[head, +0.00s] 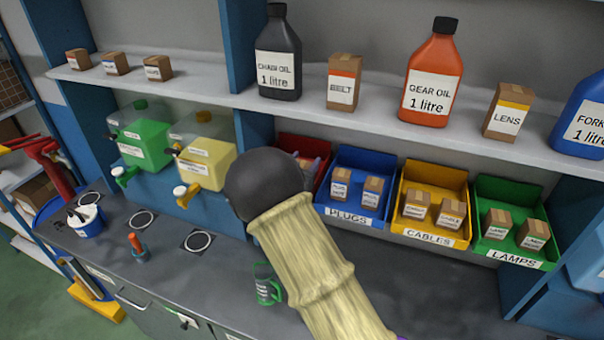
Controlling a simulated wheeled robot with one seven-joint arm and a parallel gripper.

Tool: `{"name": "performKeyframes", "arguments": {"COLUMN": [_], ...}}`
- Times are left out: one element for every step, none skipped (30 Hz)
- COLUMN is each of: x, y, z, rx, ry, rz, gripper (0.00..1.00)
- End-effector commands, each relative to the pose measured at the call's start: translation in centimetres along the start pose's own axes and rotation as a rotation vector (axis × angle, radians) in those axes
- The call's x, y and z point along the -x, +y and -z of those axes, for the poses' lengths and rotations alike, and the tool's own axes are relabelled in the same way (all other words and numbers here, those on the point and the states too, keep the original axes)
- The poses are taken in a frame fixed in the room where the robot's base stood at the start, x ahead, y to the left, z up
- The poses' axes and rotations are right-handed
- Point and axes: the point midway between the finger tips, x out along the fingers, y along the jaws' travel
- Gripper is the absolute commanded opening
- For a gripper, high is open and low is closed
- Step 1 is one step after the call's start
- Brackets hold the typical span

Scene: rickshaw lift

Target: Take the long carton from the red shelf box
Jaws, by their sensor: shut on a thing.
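The red shelf box (298,143) stands at the left end of the row of coloured boxes under the upper shelf. My arm, with a dark round joint and a pale sleeve, crosses in front of it and hides most of it. A small greyish shape shows inside the box beside the joint; I cannot tell what it is. I cannot make out the long carton. My gripper is hidden behind my own arm, so its fingers do not show.
Right of the red box stand the blue PLUGS box (347,213), yellow CABLES box (428,237) and green LAMPS box (514,257), holding small cartons. Bottles and cartons line the shelf (390,123) above. A green mug (267,285) stands on the counter beside my arm.

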Motion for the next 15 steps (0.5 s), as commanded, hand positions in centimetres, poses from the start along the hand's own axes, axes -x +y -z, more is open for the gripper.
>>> {"name": "performKeyframes", "arguments": {"x": [0.0, 0.0, 0.0, 0.0, 0.1, 0.1, 0.1, 0.2, 0.3, 0.4, 0.5, 0.4, 0.4, 0.4, 0.4], "y": [0.0, 0.0, 0.0, 0.0, 0.0, 0.0, 0.0, 0.0, 0.0, 0.0, 0.0, 0.0, 0.0, 0.0, 0.0], "z": [0.1, 0.1, 0.1, 0.1, 0.1, 0.1, 0.1, 0.2, 0.4, 0.5, 0.6, 1.4, 1.8, 2.2, 2.8], "rx": [-0.001, -0.001, -0.001, -0.001, -0.001, -0.001, -0.002, -0.003, -0.004, -0.004, -0.003, -0.006, -0.006, -0.007, -0.006], "ry": [0.001, 0.001, 0.001, 0.001, 0.001, 0.001, 0.001, 0.001, 0.002, 0.002, 0.002, 0.004, 0.003, 0.003, 0.004], "rz": [0.000, 0.000, 0.000, 0.000, 0.000, 0.000, 0.000, 0.000, 0.000, 0.000, 0.000, 0.000, 0.000, 0.001, 0.001], "gripper": [0.23, 0.23, 0.23, 0.23, 0.23, 0.23, 0.23, 0.23, 0.23, 0.23, 0.23, 0.23, 0.23, 0.23, 0.23]}}
